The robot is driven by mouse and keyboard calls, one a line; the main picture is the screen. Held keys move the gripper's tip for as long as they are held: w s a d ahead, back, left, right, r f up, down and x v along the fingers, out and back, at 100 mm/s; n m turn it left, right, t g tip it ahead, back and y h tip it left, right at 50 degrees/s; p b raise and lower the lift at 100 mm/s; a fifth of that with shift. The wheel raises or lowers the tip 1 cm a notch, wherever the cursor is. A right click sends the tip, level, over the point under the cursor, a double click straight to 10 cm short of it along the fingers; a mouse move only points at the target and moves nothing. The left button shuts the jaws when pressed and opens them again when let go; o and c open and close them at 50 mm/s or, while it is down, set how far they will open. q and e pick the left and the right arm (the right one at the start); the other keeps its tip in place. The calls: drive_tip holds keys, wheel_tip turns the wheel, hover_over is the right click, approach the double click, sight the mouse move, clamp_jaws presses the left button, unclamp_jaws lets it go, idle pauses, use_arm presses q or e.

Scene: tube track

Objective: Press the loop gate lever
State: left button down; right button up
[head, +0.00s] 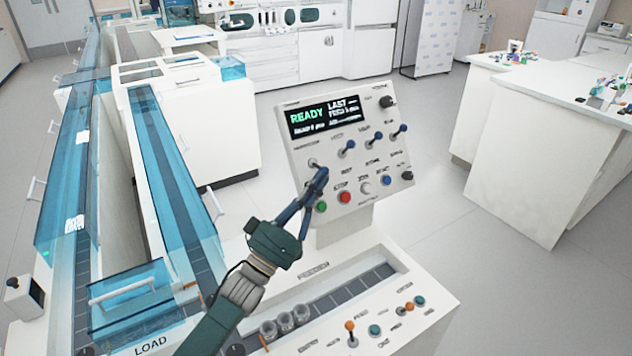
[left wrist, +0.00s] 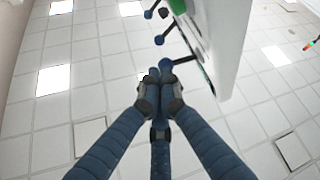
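The control panel (head: 352,150) stands tilted, with a READY display and a row of levers with blue knobs. Three blue knobs show clearly, one of them on the middle lever (head: 350,146); the small labels are too blurred to tell which lever is the loop gate. My left gripper (head: 318,178) is at the panel's left side, by the leftmost lever's grey base (head: 312,163). In the left wrist view its fingertips (left wrist: 157,78) are together, with a blue knob (left wrist: 166,64) right at them. Contact cannot be told. My right gripper is out of view.
Green (head: 320,206) and red (head: 345,197) buttons sit just below the gripper on the panel. Below is the feeder trough (head: 345,297) with several grey tube holders. Blue-covered tracks (head: 165,170) run along the left. Open floor lies right of the panel.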

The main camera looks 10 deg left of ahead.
use_arm(q)
drive_tip(key=r+n+y+p, duration=0.1)
drive_tip(key=n+y+p, duration=0.1)
drive_tip(key=n+p, duration=0.1)
drive_tip(key=r+n+g+y+p, duration=0.1)
drive_tip(key=n+y+p, duration=0.1)
drive_tip(key=p, duration=0.3)
drive_tip(key=r+n+y+p, duration=0.1)
drive_tip(key=r+n+p, duration=0.1)
drive_tip(key=n+p, duration=0.2)
drive_tip(key=shift+w+a+y+p, duration=0.35)
drive_tip(key=shift+y, duration=0.05)
